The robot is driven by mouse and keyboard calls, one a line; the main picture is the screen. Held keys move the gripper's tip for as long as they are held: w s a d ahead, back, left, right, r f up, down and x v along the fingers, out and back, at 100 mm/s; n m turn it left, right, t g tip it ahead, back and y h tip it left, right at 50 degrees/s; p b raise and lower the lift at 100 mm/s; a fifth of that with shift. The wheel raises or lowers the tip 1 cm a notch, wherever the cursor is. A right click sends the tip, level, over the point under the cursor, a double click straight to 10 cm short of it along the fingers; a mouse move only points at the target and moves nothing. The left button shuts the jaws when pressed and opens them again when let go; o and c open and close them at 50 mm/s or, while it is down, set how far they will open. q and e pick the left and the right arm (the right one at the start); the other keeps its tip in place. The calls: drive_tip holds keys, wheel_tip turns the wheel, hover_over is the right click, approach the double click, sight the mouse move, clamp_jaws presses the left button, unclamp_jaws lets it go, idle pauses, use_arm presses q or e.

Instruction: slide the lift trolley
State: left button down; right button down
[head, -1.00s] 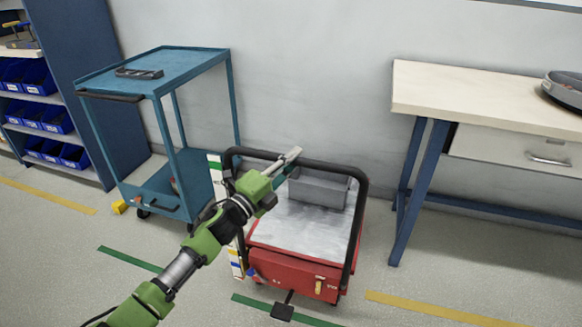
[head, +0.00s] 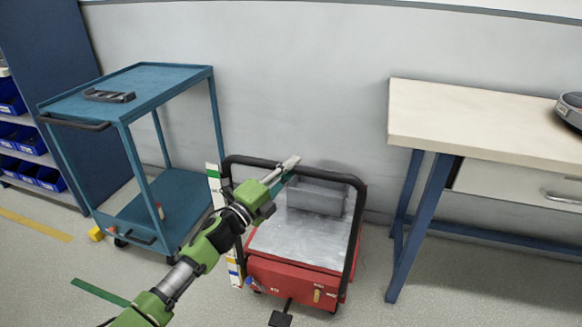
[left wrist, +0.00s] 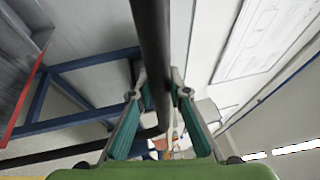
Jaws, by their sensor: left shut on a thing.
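The lift trolley (head: 290,268) is red with a bare metal platform and a black tubular handle frame (head: 340,174). It stands on the floor by the wall, between the blue cart and the workbench. My left gripper (head: 285,174) reaches over the platform from the left and is shut at the upper bar of the frame. In the left wrist view the fingers (left wrist: 160,95) close from both sides on the dark bar (left wrist: 150,40). My right gripper is in neither view.
A grey bin (head: 316,196) sits at the platform's back. A blue cart (head: 170,200) stands at left and a workbench (head: 470,120) at right, its blue leg near the trolley. A black pedal (head: 281,319) juts from the front. A striped post (head: 214,187) stands at the trolley's left.

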use_arm(q)
drive_tip(key=shift+w+a+r, duration=0.1)
drive_tip(key=shift+w, duration=0.05)
drive_tip(key=c, duration=2.2)
unclamp_jaws()
drive_tip(key=o, duration=0.3)
drive_tip(key=shift+w, duration=0.15)
drive_tip(key=shift+d, duration=0.2)
drive_tip(key=shift+a, duration=0.1)
drive_tip(key=v, duration=1.2)
